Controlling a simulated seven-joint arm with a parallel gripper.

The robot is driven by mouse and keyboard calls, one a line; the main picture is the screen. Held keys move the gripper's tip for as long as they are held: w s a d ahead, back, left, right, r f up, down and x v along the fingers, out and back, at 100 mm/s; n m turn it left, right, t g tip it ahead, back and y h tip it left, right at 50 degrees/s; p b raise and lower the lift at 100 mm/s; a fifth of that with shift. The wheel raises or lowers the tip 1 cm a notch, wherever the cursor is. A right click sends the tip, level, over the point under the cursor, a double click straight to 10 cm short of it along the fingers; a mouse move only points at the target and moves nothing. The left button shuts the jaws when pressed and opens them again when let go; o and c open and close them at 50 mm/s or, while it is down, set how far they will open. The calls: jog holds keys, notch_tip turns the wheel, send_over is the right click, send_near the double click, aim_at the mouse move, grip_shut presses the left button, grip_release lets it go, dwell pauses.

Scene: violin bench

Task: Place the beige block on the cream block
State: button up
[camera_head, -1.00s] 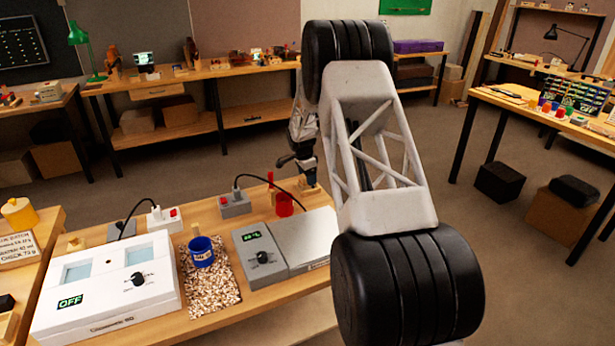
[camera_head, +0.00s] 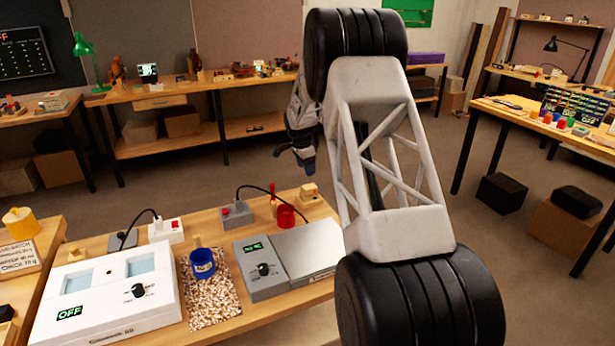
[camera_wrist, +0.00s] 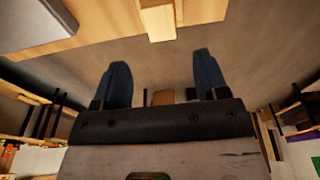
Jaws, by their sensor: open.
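A pale wooden block (camera_head: 308,196) stands at the table's back right corner in the head view, with a smaller light piece (camera_head: 308,187) seeming to rest on it. The wrist view shows pale wooden shapes (camera_wrist: 161,25) at the top centre, beyond my fingertips. I cannot surely tell which piece is beige and which is cream. My gripper (camera_wrist: 160,75) is open, its two dark fingers wide apart with nothing between them. In the head view my gripper (camera_head: 306,162) hangs above and apart from the pieces, partly behind my arm.
A red cup (camera_head: 286,217) and a grey box with a red switch (camera_head: 236,214) stand left of the pieces. A grey device (camera_head: 290,262) is in front. A blue cup (camera_head: 203,265) stands on a speckled mat (camera_head: 222,300).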

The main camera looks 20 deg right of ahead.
jog(key=shift+a+r, duration=0.2)
jog(key=shift+r, duration=1)
jog(key=s+a+r+n, duration=0.3)
jog(key=s+a+r, duration=0.3)
jog(key=s, duration=0.4)
jog(key=s+a+r+n+t, duration=0.1)
jog(key=s+a+r+n, duration=0.2)
jog(key=s+a+r, duration=0.35)
jog(key=s+a+r+n, duration=0.3)
jog(key=s+a+r, duration=0.25)
jog(key=s, duration=0.75)
jog(key=s+a+f+n, duration=0.1)
jog(key=s+a+n, duration=0.1)
jog(key=s, duration=0.9)
jog(key=s+a+f+n+t+y, duration=0.1)
jog(key=s+a+n, duration=0.2)
jog(key=s, duration=0.8)
jog(key=s+a+n, duration=0.3)
jog(key=s, duration=0.8)
jog(key=shift+a+f+n+t+y, duration=0.15)
jog(key=shift+f+n+t+y, duration=0.15)
jog(key=shift+f+n+y, duration=0.1)
